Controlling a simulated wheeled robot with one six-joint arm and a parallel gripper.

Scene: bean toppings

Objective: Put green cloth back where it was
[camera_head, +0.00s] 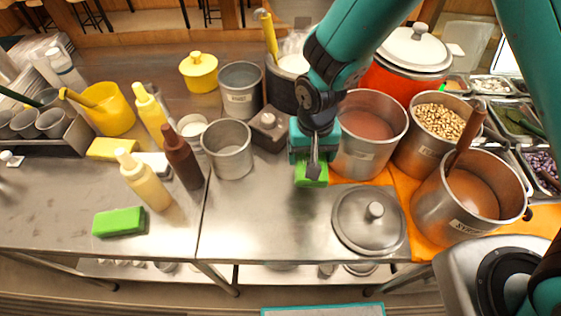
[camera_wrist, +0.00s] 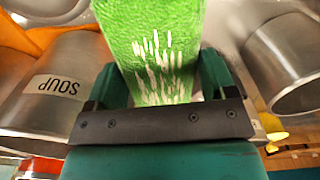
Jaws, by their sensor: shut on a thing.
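My gripper (camera_head: 313,165) is shut on a green cloth (camera_head: 310,175), a thick block-like piece. In the wrist view the cloth (camera_wrist: 160,50) sits between the two fingers, with white marks on its face. The gripper points down over the steel counter, just left of the soup pot (camera_head: 368,160). I cannot tell whether the cloth touches the counter. A second green block (camera_head: 118,222) lies flat on the counter at the left front.
An empty metal canister (camera_head: 229,160) and a grey box (camera_head: 268,130) stand to the left. Sauce bottles (camera_head: 146,182) and a yellow sponge (camera_head: 112,148) are farther left. The counter's front middle is clear.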

